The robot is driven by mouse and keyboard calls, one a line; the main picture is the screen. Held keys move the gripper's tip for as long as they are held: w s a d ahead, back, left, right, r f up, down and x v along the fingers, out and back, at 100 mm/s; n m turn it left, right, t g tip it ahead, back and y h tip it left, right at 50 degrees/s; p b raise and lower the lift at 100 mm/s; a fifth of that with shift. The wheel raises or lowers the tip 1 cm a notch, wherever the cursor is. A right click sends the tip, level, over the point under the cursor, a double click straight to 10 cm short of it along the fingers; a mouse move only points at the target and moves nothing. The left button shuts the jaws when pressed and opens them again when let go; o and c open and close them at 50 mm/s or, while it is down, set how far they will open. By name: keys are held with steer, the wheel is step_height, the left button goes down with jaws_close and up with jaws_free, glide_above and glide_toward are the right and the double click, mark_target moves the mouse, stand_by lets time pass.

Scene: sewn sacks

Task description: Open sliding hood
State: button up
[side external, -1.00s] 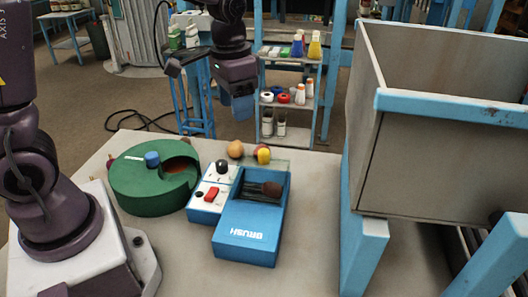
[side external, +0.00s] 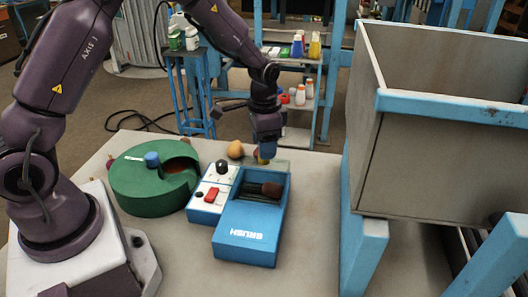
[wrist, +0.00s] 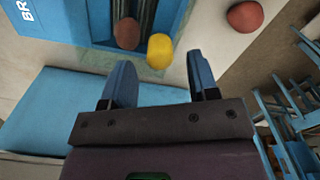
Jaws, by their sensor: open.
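The blue machine marked BRUSH (side external: 245,243) stands on the table, and its lettered blue cover lies over the front part. This cover shows at the top left in the wrist view (wrist: 28,18). Behind it the bay is open, showing dark brush rollers (side external: 258,198) with a brown round item (side external: 272,190) on them. My gripper (side external: 266,150) is above the machine's back end, pointing down. In the wrist view its fingers (wrist: 162,80) are apart and empty, close to a yellow item (wrist: 160,52). My gripper partly hides that item in the side view.
A white control panel with a red switch (side external: 211,195) and black knob adjoins the machine's left side. A green round unit (side external: 150,190) stands further left. An orange item (side external: 235,149) lies behind. A large grey bin (side external: 440,160) rises at the right. The front table is clear.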

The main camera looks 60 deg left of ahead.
steer(key=shift+f, duration=1.45)
steer(key=shift+c, duration=0.5)
jaws_close()
steer(key=s+d, duration=0.7)
steer(key=shift+s+d, duration=0.15)
steer(key=shift+o, duration=0.5)
jaws_free()
